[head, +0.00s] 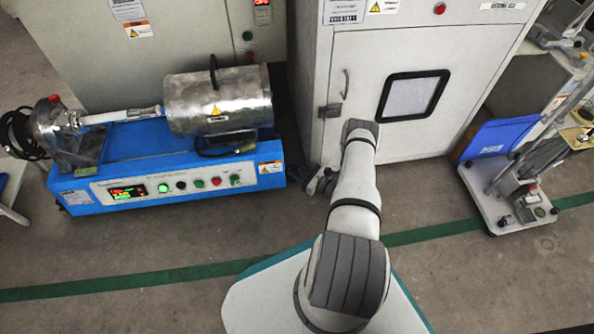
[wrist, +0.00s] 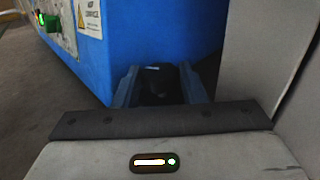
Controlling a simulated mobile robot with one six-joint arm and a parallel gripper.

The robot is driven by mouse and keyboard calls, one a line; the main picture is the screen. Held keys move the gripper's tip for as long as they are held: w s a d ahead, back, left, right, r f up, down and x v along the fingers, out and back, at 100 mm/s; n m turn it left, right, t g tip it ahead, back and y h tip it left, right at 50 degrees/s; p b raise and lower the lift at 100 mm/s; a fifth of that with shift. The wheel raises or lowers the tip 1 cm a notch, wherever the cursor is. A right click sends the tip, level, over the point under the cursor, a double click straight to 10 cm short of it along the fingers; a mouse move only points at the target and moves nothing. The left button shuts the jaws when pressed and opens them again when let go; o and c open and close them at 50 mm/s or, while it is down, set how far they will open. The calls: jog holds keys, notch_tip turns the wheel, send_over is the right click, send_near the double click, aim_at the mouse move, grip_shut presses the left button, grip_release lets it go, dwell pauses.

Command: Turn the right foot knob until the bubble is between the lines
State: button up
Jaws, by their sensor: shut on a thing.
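The blue bench machine (head: 170,165) with a metal cylinder on top stands on the floor at left. My gripper (head: 320,182) is low at its right end, beside the white cabinet. In the wrist view my gripper (wrist: 158,74) has its two blue-grey fingers around a dark foot knob (wrist: 156,88), low by the corner of the blue housing (wrist: 160,35). The gripper is shut on this knob. The knob's lower part is in shadow and the head view does not show it clearly. I cannot make out the bubble or its lines in either view.
The white cabinet (head: 335,75) with a small window stands close to the right of my gripper, leaving a narrow gap. Open floor with a green stripe (head: 150,283) lies in front.

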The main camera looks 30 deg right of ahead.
jog(key=shift+c, duration=0.7)
jog(key=shift+s+a+r+m+t+h+p, duration=0.1)
jog(key=shift+a+m+t+h+p, duration=0.15)
jog(key=shift+m+h, duration=0.3)
jog(key=shift+a+m+t+h+p, duration=0.1)
jog(key=shift+m+t+h+p, duration=0.25)
jog(key=shift+m+h, duration=0.65)
jog(key=shift+a+m+t+h+p, duration=0.15)
jog(key=shift+m+t+h, duration=0.35)
jog(key=shift+h, duration=0.85)
jog(key=shift+d, duration=0.1)
jog(key=o, duration=0.7)
jog(key=shift+s, duration=0.1)
